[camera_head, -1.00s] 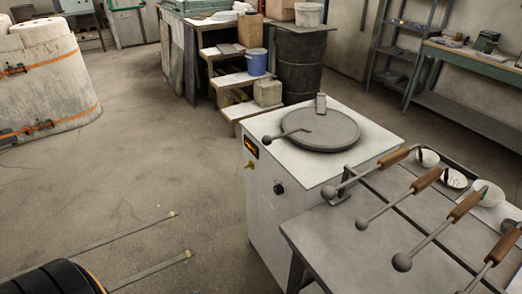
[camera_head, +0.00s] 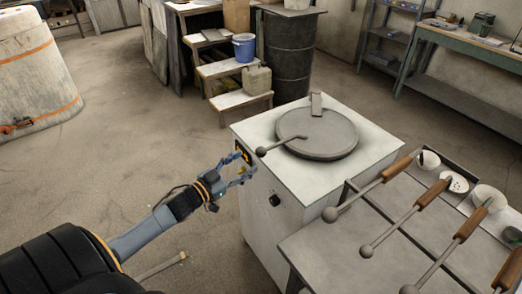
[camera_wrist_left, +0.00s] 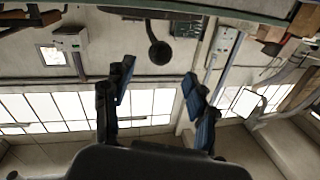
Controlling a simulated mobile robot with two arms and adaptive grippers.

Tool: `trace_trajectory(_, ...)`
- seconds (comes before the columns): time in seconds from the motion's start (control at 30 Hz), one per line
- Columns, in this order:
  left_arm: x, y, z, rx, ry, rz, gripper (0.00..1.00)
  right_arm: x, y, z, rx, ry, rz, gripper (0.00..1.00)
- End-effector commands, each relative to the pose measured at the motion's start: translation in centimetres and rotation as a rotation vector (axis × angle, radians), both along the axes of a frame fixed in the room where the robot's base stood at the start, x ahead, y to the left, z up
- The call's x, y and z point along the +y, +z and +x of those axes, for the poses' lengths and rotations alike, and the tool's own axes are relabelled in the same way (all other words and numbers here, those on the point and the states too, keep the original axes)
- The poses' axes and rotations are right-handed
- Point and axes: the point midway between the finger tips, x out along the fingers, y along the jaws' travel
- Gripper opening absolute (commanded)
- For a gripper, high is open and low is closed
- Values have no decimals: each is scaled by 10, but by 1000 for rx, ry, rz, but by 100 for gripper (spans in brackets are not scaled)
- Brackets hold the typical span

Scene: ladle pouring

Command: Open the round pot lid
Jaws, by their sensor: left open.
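The round pot lid (camera_head: 325,128) is a flat grey disc lying on top of the white cabinet (camera_head: 305,182). It has a rod handle ending in a dark ball (camera_head: 261,151) that sticks out past the cabinet's left edge. My left gripper (camera_head: 243,172) is open and empty, beside the cabinet's left side, a little below and left of the ball. In the left wrist view, the open fingers (camera_wrist_left: 158,75) are spread, and a dark ball on a rod (camera_wrist_left: 160,53) shows beyond and between them, apart from both. My right gripper is not in view.
Several ladles with wooden handles (camera_head: 432,193) lie on the grey table (camera_head: 385,230) at the right, near the cabinet. White bowls (camera_head: 489,197) stand behind them. A step shelf with a blue bucket (camera_head: 244,47) and a dark barrel (camera_head: 290,60) stand behind. The floor at left is open.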

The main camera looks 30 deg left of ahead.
Motion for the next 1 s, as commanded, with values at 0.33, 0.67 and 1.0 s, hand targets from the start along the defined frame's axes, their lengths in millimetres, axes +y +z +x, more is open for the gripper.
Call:
trace_trajectory(0.33, -11, 2, 57, -2, 2, -1, 57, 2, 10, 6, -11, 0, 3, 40)
trace_trajectory(0.67, -16, 0, 79, 0, 0, -1, 57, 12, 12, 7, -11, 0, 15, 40)
trace_trajectory(1.0, -16, -1, 79, 1, 0, -1, 41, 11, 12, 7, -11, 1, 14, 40)
